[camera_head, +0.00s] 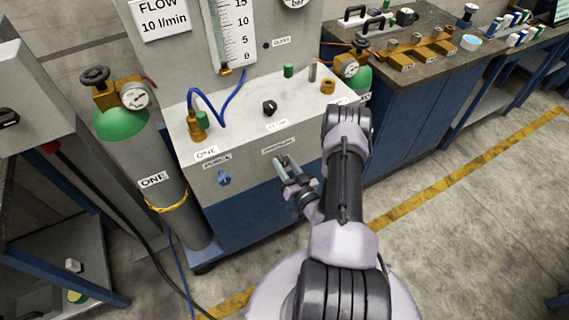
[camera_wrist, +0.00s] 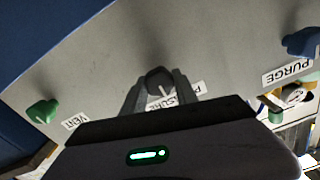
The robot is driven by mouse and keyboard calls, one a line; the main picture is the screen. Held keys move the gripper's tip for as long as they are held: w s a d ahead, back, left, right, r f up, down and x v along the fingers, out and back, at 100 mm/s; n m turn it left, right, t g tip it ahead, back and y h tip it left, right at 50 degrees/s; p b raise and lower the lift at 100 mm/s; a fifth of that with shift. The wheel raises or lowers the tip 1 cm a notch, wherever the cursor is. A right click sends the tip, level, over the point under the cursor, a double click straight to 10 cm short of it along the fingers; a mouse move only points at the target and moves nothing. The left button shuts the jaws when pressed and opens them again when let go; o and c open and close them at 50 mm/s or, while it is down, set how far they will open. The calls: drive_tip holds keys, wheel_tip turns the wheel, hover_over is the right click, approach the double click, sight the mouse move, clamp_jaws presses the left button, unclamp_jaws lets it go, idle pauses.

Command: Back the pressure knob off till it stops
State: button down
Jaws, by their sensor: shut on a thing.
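The pressure knob (camera_wrist: 160,82) is dark grey with a pale pointer line. It sits on the sloped grey front panel (camera_head: 243,160), and its label is partly covered by my fingers in the wrist view. My gripper (camera_wrist: 160,95) is shut on it, one finger on each side. In the head view my gripper (camera_head: 284,165) reaches the panel just below the PRESSURE label (camera_head: 278,145); the knob itself is hidden there.
The blue PURGE knob (camera_head: 224,178) is left of my gripper, and it also shows in the wrist view (camera_wrist: 301,41). A green VENT knob (camera_wrist: 42,111) is on the other side. A black knob (camera_head: 269,107) stands on the top face. A green-topped cylinder (camera_head: 150,165) stands at left.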

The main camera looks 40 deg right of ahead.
drive_tip(key=shift+n, duration=0.3)
drive_tip(key=n, duration=0.6)
drive_tip(key=shift+n, duration=0.4)
drive_tip(key=n, duration=0.4)
drive_tip(key=shift+a, duration=0.1)
drive_tip(key=n, duration=0.9)
drive_tip(key=shift+n, duration=0.3)
drive_tip(key=n+p, duration=0.1)
drive_tip(key=n, duration=0.4)
drive_tip(key=shift+n, duration=0.4)
